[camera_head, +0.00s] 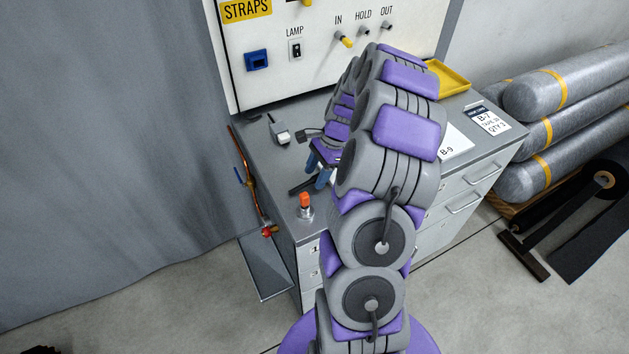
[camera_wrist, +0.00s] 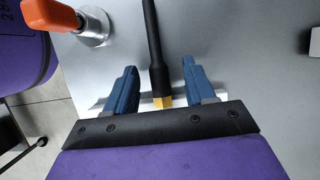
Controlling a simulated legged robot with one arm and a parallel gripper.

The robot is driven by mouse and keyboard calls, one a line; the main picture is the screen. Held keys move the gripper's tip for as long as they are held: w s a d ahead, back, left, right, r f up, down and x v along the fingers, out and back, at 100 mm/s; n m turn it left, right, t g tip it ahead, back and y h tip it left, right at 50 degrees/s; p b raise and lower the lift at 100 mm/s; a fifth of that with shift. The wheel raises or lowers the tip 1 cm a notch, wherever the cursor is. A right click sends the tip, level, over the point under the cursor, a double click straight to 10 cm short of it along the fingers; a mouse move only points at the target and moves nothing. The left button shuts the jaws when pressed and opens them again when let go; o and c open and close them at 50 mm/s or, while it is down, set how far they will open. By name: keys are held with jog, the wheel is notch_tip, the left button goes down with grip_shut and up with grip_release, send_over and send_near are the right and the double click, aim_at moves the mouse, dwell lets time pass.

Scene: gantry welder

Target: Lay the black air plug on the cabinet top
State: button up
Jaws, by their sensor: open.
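The black air plug (camera_wrist: 156,50) is a long dark piece with a brass-yellow end, in the wrist view. It looks to be lying on the grey cabinet top (camera_wrist: 225,45). In the head view its dark end (camera_head: 301,187) sticks out left of my blue fingers, near the front left of the cabinet top (camera_head: 262,140). My gripper (camera_wrist: 158,78) is open, with one blue finger on each side of the plug and a visible gap to each. In the head view my gripper (camera_head: 322,172) is partly hidden by my arm.
An orange-topped fitting (camera_head: 305,204) stands at the cabinet's front left corner. A panel (camera_head: 300,75) rises behind. Covered rolls (camera_head: 570,120) lie beyond.

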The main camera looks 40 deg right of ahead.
aim_at(317, 175)
jog(key=shift+f, duration=0.1)
jog(key=shift+c, duration=0.4)
grip_shut()
notch_tip(317, 175, up, 10)
jog(key=p, duration=0.2)
jog(key=w+a+f+n+g+h, duration=0.1)
jog(key=w+a+n+g, duration=0.1)
jog(key=a+n, duration=0.5)
jog(key=w+a+f+n+g+h, duration=0.1)
jog(key=w+a+n, duration=0.3)
jog(key=a, duration=0.7)
jog(key=w+a+f+n+g+h, duration=0.2)
jog(key=w+a+n, duration=0.1)
jog(key=a+n, duration=0.6)
jog(key=shift+w+n+g, duration=0.3)
